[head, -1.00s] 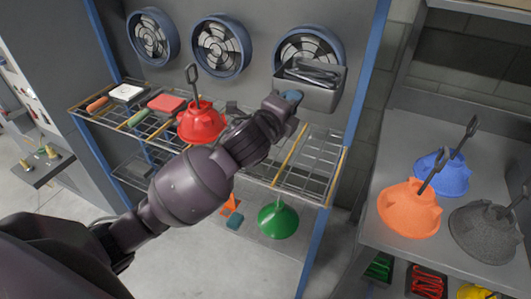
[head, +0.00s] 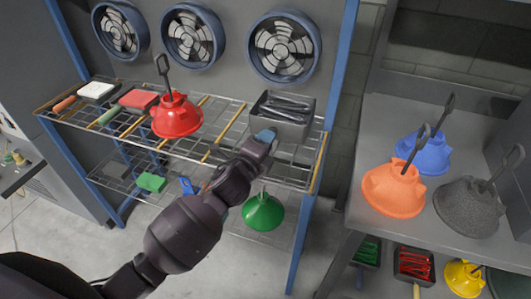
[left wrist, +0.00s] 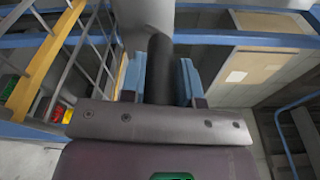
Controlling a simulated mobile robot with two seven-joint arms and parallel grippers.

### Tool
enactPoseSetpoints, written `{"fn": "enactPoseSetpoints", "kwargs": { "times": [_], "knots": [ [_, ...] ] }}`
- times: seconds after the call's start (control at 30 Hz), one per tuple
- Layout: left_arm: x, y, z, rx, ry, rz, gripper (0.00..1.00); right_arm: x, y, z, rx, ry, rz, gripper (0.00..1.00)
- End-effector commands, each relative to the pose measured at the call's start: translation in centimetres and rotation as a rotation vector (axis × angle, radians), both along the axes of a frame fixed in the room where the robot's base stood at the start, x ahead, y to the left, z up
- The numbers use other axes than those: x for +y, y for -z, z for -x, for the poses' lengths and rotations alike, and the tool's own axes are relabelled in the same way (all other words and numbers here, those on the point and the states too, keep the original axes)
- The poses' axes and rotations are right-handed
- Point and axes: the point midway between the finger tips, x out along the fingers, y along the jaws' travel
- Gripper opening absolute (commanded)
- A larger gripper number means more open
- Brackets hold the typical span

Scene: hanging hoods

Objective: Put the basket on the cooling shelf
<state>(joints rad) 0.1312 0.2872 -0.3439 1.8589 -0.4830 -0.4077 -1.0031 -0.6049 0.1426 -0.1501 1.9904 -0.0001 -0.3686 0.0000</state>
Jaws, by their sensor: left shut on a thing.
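The grey basket (head: 290,128), holding dark long items, is at the right end of the upper wire shelf (head: 227,148), below the right fan. It looks level and on or just above the wires; I cannot tell if its weight rests there. My left gripper (head: 266,136) is at its front and shut on it. In the left wrist view, the blue-tipped fingers of the gripper (left wrist: 160,82) close around a dark upright part (left wrist: 160,65), with the shelf's yellow bar (left wrist: 45,65) at left. My right gripper is out of view.
Orange (head: 393,190), blue (head: 430,156) and grey hoods (head: 466,208) stand on the right bench.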

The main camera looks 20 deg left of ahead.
Motion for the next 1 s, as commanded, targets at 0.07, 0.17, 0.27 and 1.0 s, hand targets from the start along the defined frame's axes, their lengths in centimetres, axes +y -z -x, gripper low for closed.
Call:
{"fn": "enactPoseSetpoints", "kwargs": {
  "times": [0.07,0.17,0.27,1.0],
  "knots": [
    [-0.1,1.3,0.0,0.001,0.001,0.002,0.0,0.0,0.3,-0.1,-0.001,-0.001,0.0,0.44],
    [-0.1,2.6,0.0,0.0,0.001,0.001,0.0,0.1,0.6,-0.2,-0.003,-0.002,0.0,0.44],
    [-0.1,3.2,0.0,-0.002,0.001,0.001,0.0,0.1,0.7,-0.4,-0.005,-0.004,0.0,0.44],
    [0.0,3.7,0.0,0.002,0.0,0.0,0.55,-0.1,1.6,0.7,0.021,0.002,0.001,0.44]
  ]
}}
